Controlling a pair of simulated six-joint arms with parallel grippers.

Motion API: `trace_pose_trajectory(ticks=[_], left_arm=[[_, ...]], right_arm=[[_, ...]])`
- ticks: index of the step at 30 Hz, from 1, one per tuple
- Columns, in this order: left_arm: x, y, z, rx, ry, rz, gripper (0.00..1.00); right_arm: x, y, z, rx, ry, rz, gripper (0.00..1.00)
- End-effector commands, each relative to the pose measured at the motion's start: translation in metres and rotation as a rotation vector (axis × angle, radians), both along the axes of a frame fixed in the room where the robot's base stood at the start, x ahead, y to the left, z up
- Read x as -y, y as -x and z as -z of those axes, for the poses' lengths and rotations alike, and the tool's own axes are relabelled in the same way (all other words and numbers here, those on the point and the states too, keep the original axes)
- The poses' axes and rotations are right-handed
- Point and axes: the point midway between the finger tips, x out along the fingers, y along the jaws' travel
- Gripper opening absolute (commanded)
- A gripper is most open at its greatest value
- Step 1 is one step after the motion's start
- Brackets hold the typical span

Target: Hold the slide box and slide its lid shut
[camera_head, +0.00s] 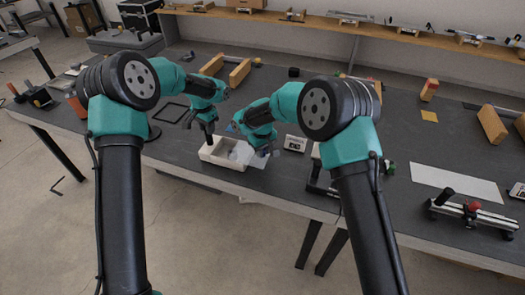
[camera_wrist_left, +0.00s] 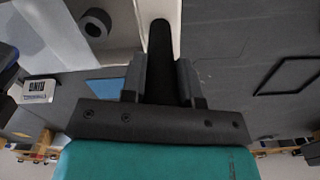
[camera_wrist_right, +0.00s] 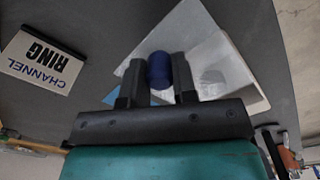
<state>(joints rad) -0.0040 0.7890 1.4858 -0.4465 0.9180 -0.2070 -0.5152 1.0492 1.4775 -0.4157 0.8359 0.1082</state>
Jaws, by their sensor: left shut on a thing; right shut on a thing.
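The white slide box (camera_head: 207,156) sits near the front edge of the dark table; its pale wall also shows in the right wrist view (camera_wrist_right: 248,88). A pale, see-through lid (camera_head: 242,154) partly covers it and sticks out at its right end. My left gripper (camera_head: 211,137) is shut on a black post (camera_wrist_left: 161,55) at the box's left side. My right gripper (camera_head: 264,149) is shut on a blue knob (camera_wrist_right: 159,68) over the lid. A dark ring (camera_wrist_left: 95,22) shows in the left wrist view. My right arm hides part of the box's right end.
A small "CHANNEL RING" sign (camera_wrist_right: 43,60) stands right of the box in the head view. A blue sheet (camera_wrist_left: 107,87) lies behind the box. A black frame (camera_head: 172,113) lies to the left. A clamp-like fixture (camera_head: 472,213) stands far right.

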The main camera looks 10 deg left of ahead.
Motion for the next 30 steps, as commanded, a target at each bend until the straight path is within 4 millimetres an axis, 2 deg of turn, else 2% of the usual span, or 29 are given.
trace_pose_trajectory(ticks=[8,15,18,26,27,30], left_arm=[[0.0,0.002,0.004,-0.009,0.001,0.0,0.0],[0.0,0.002,0.004,-0.009,0.001,0.001,0.0],[0.0,0.002,0.004,-0.009,0.001,0.001,0.0],[0.0,0.002,0.004,-0.009,0.001,0.001,0.0],[0.0,0.002,0.004,-0.009,0.001,0.001,0.0],[0.0,0.002,0.004,-0.009,0.001,0.001,0.0]], right_arm=[[-0.005,-0.001,0.0,0.0,0.0,-0.001,0.0],[-0.034,-0.008,0.001,-0.001,-0.001,-0.001,0.0],[-0.041,-0.009,0.0,-0.001,-0.001,-0.001,0.0],[-0.042,-0.009,0.0,-0.001,-0.001,-0.001,0.0],[-0.042,-0.009,0.0,-0.001,-0.001,-0.001,0.27],[-0.042,-0.009,0.0,-0.002,-0.001,-0.001,0.37]])
